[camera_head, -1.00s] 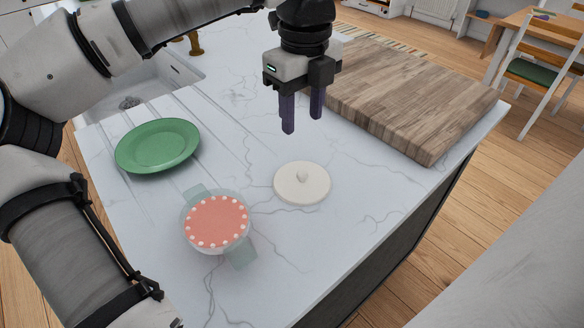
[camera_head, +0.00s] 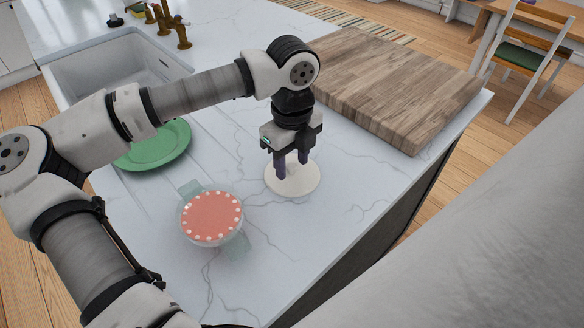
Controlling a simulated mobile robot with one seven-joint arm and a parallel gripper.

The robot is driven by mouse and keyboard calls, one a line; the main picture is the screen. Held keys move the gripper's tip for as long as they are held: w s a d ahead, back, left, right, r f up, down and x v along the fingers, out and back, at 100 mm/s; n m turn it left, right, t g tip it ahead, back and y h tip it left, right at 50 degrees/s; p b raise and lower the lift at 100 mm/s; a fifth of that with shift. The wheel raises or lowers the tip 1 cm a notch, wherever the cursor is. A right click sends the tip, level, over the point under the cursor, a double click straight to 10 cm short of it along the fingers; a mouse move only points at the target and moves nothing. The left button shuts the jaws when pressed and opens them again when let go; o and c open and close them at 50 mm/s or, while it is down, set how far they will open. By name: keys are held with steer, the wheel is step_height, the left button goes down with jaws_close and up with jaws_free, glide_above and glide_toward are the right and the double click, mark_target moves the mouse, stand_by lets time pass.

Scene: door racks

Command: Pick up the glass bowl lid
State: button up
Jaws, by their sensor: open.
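A round off-white lid (camera_head: 300,187) lies flat on the marble counter; its small centre knob is hidden behind my gripper's fingers. My gripper (camera_head: 292,174) points straight down over the lid, open, with one dark finger on each side of the knob's place. Whether the fingertips touch the lid I cannot tell. A glass bowl (camera_head: 213,218) with clear side handles stands to the left and nearer; its top shows a pink surface ringed with white dots.
A green plate (camera_head: 158,150) lies on the counter behind my arm. A thick wooden board (camera_head: 395,90) lies at the back right. A sink (camera_head: 110,75) is at the back left. The counter's right edge is near the lid.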

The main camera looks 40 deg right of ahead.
steer(key=shift+f, duration=0.1)
steer(key=shift+c, duration=0.4)
jaws_close()
